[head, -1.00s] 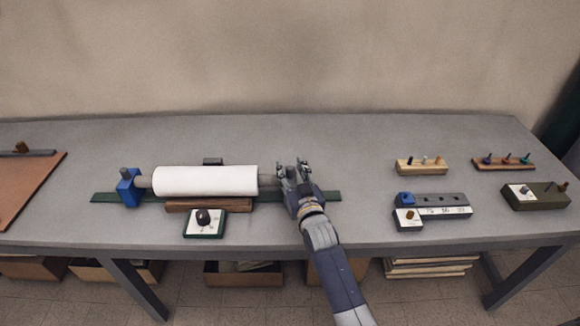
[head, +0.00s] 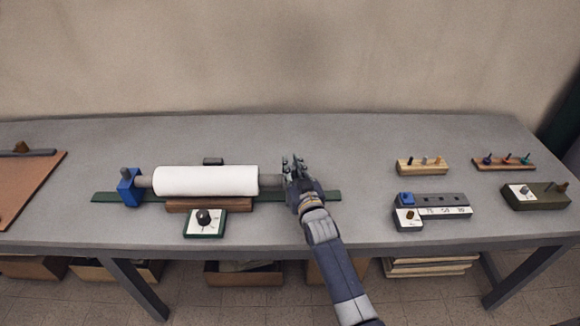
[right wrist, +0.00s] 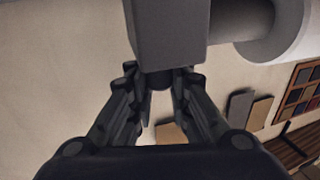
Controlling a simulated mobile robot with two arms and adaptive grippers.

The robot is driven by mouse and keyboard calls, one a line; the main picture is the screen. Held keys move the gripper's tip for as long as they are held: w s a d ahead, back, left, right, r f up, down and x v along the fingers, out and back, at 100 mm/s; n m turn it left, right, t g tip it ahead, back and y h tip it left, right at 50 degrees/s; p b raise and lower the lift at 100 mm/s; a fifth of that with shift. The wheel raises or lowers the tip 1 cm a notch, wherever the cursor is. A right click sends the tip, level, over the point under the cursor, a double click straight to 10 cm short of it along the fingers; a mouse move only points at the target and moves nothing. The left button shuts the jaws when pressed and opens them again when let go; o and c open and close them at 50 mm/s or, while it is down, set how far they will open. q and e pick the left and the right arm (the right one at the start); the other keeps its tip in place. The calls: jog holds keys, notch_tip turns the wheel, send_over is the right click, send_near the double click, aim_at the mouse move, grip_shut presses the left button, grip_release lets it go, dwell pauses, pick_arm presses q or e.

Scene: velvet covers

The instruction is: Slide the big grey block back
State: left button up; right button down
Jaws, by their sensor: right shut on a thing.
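The big grey block (right wrist: 168,35) fills the top middle of the right wrist view, beside a grey shaft and the white roll (right wrist: 292,28). In the head view my right gripper (head: 294,165) mostly hides this block at the right end of the roll (head: 206,181). The gripper is shut on a short dark knob (right wrist: 172,78) at the block's end, a fingertip on each side. The roll lies level between a blue end block (head: 130,188) on the left and the grey block, above a green rail (head: 325,197). My left gripper is not in view.
A dial box (head: 205,223) stands in front of the roll. Right of my arm are a numbered block (head: 445,212), two peg racks (head: 422,168) (head: 503,164) and an olive box (head: 535,197). A brown board (head: 25,190) lies far left. The table behind the roll is mostly clear.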

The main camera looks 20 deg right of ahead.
jog(key=s+d+p, duration=0.2)
jog(key=s+d, duration=0.1)
jog(key=d, duration=0.8)
jog(key=shift+f, duration=0.4)
jog(key=shift+d, duration=0.1)
jog(key=c, duration=1.8)
grip_release()
jog(key=shift+s, duration=0.1)
jog(key=o, duration=0.3)
jog(key=shift+s+d+r, duration=0.1)
jog(key=shift+s+d, duration=0.05)
jog(key=shift+s, duration=0.05)
jog(key=shift+o, duration=0.2)
jog(key=shift+s+r, duration=0.1)
jog(key=shift+r, duration=0.15)
